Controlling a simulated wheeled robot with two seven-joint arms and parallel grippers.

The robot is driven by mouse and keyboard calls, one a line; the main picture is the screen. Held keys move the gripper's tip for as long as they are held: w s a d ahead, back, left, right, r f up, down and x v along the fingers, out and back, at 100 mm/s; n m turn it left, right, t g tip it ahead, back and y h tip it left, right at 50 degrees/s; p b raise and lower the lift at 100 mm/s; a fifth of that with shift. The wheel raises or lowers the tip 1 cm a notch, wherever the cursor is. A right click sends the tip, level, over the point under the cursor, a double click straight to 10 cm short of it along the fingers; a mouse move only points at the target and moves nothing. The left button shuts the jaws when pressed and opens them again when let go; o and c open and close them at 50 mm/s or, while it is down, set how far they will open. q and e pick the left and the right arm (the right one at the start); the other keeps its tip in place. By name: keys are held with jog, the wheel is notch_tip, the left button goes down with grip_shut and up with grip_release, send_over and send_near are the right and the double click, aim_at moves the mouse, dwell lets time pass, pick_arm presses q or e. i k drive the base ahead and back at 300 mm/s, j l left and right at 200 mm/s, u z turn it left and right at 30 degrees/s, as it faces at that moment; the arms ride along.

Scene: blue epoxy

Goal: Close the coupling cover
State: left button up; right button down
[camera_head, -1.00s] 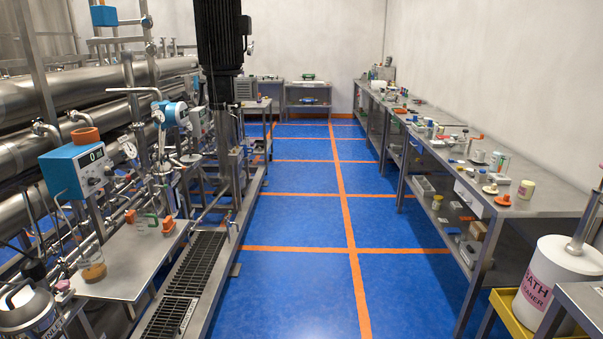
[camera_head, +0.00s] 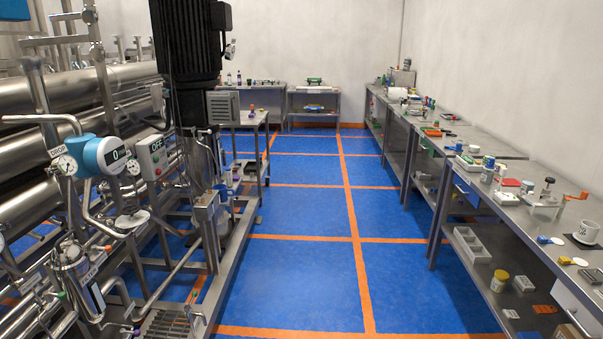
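A tall vertical pump unit with a large black motor (camera_head: 190,45) stands on a steel skid frame at the left of the aisle. Below the motor is a metal section (camera_head: 200,145) where a coupling could sit. I cannot make out a coupling cover there, or whether one is open or shut; it is too small and partly hidden by piping. Neither of my grippers shows in the head view.
A blue flow meter (camera_head: 103,155), a grey box marked OFF (camera_head: 155,155) and steel pipes crowd the left. A long steel bench (camera_head: 490,175) with small items runs along the right wall. The blue floor (camera_head: 300,265) between is clear. Tables (camera_head: 313,100) stand at the back.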

aim_at(224, 107)
jog(key=i, duration=1.9)
jog(key=i+u, duration=0.35)
jog(key=i+l+u, duration=0.15)
jog(key=i+u, duration=0.2)
jog(key=i, duration=0.2)
